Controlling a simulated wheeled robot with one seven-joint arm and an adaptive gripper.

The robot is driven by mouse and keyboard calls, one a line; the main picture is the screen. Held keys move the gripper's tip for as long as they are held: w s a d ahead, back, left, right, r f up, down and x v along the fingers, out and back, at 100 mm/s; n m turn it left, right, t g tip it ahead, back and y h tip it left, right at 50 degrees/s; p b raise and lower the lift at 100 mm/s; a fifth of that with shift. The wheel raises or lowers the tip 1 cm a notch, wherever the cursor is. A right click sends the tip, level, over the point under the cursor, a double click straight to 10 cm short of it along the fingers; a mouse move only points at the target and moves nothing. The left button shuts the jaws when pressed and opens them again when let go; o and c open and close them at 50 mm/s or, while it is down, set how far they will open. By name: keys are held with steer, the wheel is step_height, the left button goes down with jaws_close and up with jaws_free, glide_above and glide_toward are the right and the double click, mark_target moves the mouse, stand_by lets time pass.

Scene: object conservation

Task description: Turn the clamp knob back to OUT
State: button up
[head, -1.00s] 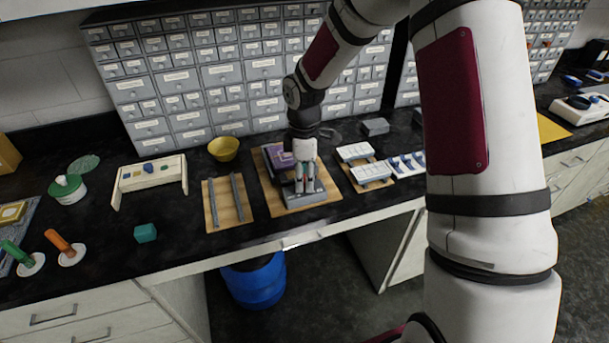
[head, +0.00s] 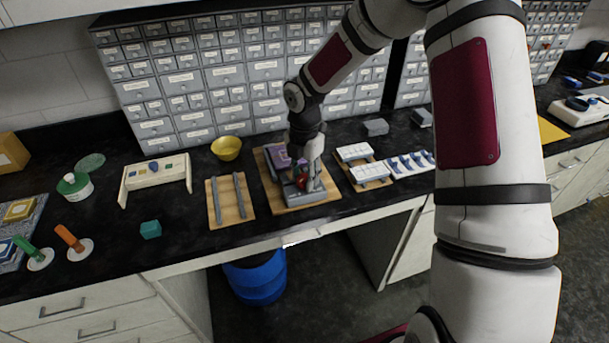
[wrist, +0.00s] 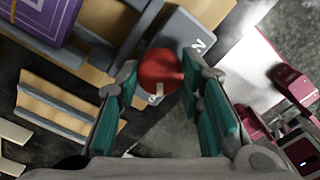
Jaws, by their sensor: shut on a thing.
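The clamp knob is a round red knob (wrist: 161,72) with a pale pointer mark. It sits at the front of a grey clamp (head: 310,194) on a wooden board (head: 290,207). My gripper (head: 302,184) is over the front of the clamp, and in the wrist view its teal-padded fingers (wrist: 160,100) stand on both sides of the knob, shut on it. The pale mark points towards the bottom of the wrist view. A grey label plate (wrist: 195,45) beside the knob carries white lettering, partly hidden by a finger. A purple book-like block (wrist: 38,18) lies in the clamp behind the knob.
A board with two grey rails (head: 229,215) lies left of the clamp. White trays (head: 370,173) stand to the right. A yellow bowl (head: 226,148) and grey drawer cabinets are behind. The bench edge is close in front, with a blue bin (head: 257,282) below.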

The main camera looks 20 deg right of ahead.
mark_target(304, 178)
steer(key=shift+n, duration=0.8)
steer(key=o, duration=1.2)
steer(key=shift+c, duration=0.2)
step_height(304, 178, up, 12)
